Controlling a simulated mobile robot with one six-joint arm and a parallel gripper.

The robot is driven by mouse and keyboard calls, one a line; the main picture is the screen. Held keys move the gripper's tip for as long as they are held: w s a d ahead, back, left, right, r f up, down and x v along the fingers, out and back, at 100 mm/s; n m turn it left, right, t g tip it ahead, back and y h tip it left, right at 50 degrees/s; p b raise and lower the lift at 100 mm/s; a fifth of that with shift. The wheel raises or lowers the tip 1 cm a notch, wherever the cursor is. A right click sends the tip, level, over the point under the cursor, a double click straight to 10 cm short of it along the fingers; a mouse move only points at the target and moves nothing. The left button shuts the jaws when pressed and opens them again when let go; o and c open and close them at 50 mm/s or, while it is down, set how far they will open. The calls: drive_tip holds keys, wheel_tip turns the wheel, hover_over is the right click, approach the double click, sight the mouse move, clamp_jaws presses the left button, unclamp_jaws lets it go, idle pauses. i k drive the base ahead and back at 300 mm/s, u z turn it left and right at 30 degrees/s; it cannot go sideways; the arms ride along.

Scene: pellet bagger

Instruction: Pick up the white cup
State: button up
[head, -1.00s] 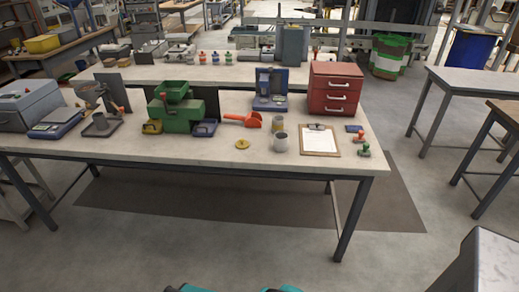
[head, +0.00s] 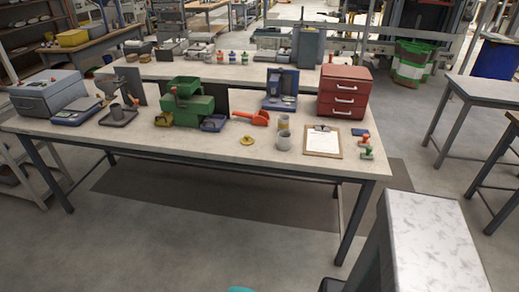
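Two small cups stand upright close together on the front workbench (head: 200,150), right of its middle. The front cup (head: 284,140) is pale grey-white. The cup behind it (head: 283,122) looks more beige and is partly hidden by the front one. A darker grey cup (head: 116,113) stands on a small tray (head: 119,121) at the left. My gripper is not in view; only small teal and dark parts, likely of my arm, show at the bottom edge, well short of the bench.
A red drawer cabinet (head: 345,91) stands behind. A marble-topped block (head: 430,240) is close at lower right. Floor before the bench is open.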

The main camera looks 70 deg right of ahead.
sight(283, 144)
drive_tip(key=u, duration=0.45)
drive_tip(key=k, duration=1.7)
drive_tip(key=z, duration=0.4)
drive_tip(key=i, duration=0.7)
drive_tip(key=u, duration=0.1)
